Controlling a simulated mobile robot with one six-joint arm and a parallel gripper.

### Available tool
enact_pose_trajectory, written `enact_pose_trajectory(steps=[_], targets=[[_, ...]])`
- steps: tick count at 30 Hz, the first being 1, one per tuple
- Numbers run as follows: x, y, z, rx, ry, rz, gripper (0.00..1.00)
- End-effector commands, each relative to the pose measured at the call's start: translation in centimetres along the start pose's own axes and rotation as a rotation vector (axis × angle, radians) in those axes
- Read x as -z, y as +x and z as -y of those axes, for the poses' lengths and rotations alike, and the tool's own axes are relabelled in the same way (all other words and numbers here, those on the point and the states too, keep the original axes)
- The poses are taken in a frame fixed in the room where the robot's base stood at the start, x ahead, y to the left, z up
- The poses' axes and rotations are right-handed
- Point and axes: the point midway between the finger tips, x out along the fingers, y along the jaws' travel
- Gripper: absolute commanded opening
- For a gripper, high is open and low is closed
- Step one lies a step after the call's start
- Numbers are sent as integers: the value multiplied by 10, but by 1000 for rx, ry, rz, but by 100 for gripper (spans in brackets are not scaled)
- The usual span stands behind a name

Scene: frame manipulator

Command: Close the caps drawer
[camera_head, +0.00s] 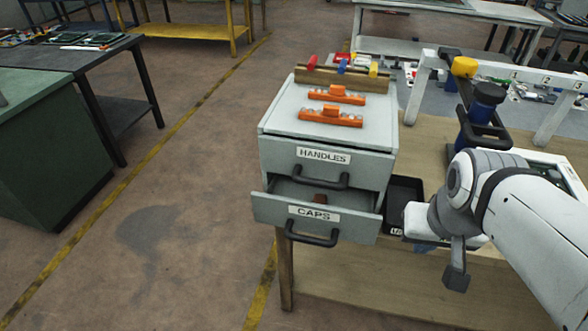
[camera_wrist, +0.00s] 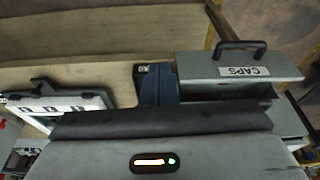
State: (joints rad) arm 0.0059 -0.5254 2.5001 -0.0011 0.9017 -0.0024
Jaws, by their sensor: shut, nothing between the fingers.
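The caps drawer (camera_head: 313,214), labelled CAPS, is the lower drawer of a grey cabinet (camera_head: 271,150). It is pulled partly out, with a gap showing behind its front. A small brown thing lies inside. Its black bar handle (camera_head: 312,238) is on the front. In the wrist view the drawer front (camera_wrist: 238,68) shows upside down at the upper right, with its handle (camera_wrist: 239,46) above the label. My gripper (camera_head: 418,222) is to the right of the drawer front, apart from the handle. It is shut and empty; its fingertips are not clear.
The handles drawer (camera_head: 325,168) above is closed. Orange parts (camera_head: 332,116) lie on the cabinet top. A black bin (camera_head: 403,190) stands between cabinet and arm, with the wooden table (camera_head: 420,285) below. A white frame (camera_head: 500,72) stands behind. The floor left of the drawer is clear.

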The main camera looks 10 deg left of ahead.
Motion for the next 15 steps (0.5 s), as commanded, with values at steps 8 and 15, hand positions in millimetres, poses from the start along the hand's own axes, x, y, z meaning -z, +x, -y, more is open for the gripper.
enact_pose_trajectory(steps=[8,15], targets=[[-14,36,11,-59,-227,85,0],[-34,109,25,-301,-887,285,0]])
